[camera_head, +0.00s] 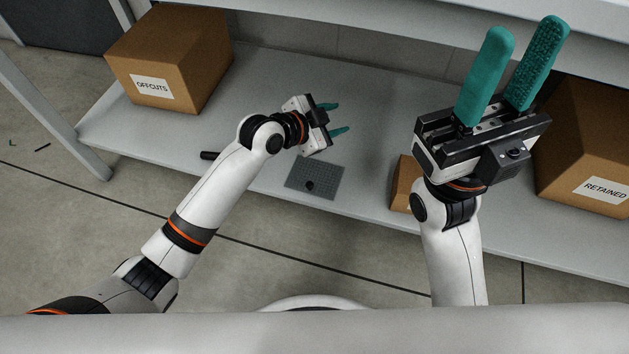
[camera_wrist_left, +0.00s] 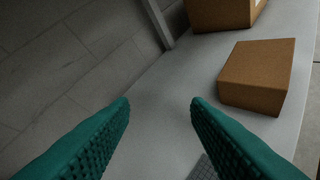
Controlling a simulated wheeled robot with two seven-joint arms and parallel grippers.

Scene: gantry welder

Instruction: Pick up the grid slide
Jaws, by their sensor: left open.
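The grid slide (camera_head: 315,181) is a flat dark grey plate with a grid pattern and a small black knob near its front. It lies flat on the lower grey shelf. Part of a grey gridded plate also shows at the bottom edge of the left wrist view (camera_wrist_left: 203,169), partly hidden by a finger. My left gripper (camera_head: 339,117) is open and empty, its teal fingers apart above the shelf, just behind the slide in the head view and not touching it. My right gripper (camera_head: 527,38) is raised at the right, its teal fingers apart and empty.
An OFFCUTS box (camera_head: 170,60) stands at the shelf's left and a RETAINED box (camera_head: 590,150) at its right. A smaller brown box (camera_head: 401,184) is partly behind my right arm; a brown box (camera_wrist_left: 257,76) shows in the wrist view. A black cylinder (camera_head: 209,155) lies near the front edge.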

